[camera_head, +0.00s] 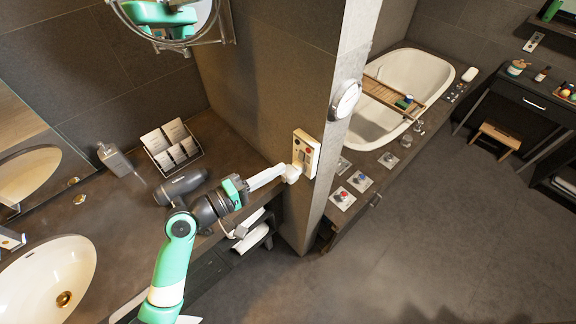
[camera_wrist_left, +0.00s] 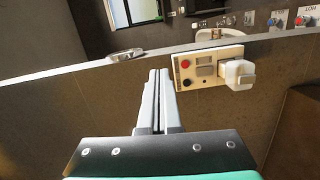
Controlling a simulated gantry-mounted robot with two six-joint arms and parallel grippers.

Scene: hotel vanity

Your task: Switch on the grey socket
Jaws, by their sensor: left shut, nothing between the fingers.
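I cannot tell surely which part is the grey socket. My left gripper (camera_head: 281,171) is shut and empty, with its fingertips close to the panel's lower part. In the left wrist view its fingers (camera_wrist_left: 158,73) point just left of the panel; contact cannot be told. My right gripper is out of view.
A hair dryer (camera_head: 181,186), a card rack (camera_head: 172,147) and a sink (camera_head: 45,285) are on the left counter. A bathtub (camera_head: 412,80) lies beyond the partition.

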